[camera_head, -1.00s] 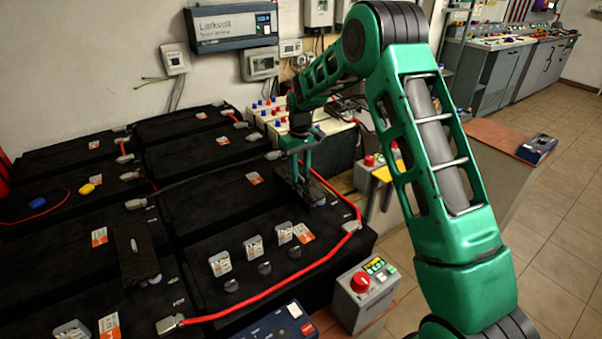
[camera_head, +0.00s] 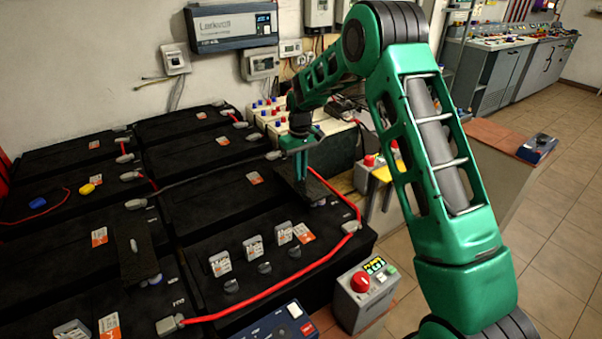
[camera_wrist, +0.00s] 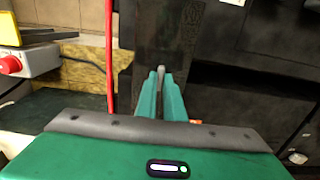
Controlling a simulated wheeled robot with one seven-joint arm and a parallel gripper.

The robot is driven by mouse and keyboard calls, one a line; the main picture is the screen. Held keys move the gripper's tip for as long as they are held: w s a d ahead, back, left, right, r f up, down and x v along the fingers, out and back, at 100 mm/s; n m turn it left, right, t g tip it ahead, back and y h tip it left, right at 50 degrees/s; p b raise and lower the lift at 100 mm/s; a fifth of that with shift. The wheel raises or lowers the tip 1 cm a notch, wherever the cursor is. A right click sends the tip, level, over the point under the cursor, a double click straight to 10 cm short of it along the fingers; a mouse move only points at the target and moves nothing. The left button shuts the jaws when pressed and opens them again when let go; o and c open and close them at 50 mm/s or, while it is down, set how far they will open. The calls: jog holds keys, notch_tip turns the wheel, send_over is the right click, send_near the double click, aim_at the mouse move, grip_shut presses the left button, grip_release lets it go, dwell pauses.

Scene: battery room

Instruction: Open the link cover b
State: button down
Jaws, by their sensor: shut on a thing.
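A dark link cover (camera_wrist: 166,35) fills the upper middle of the wrist view. It also shows in the head view (camera_head: 289,184) as a dark plate on the battery block by the right wall-side edge. My gripper (camera_wrist: 161,92) is shut on the cover's small grey handle (camera_wrist: 160,73). In the head view my gripper (camera_head: 302,176) points down at this plate, and its fingers hide part of it. A second dark cover (camera_head: 132,238) with a pale handle lies on the left battery block. No letter is readable on either cover.
Red cable (camera_head: 290,279) runs along the front battery block beside grey terminals. A grey box with a red button (camera_head: 362,290) stands at the front right.

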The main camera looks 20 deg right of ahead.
jog(key=shift+d, duration=0.1)
dwell(0.6)
jog(key=s+a, duration=0.3)
jog(key=a, duration=0.7)
jog(key=shift+a+r, duration=0.1)
jog(key=c, duration=1.9)
grip_release()
jog(key=shift+o, duration=0.2)
jog(key=shift+s, duration=0.1)
notch_tip(320, 180, up, 11)
jog(key=shift+f, duration=0.2)
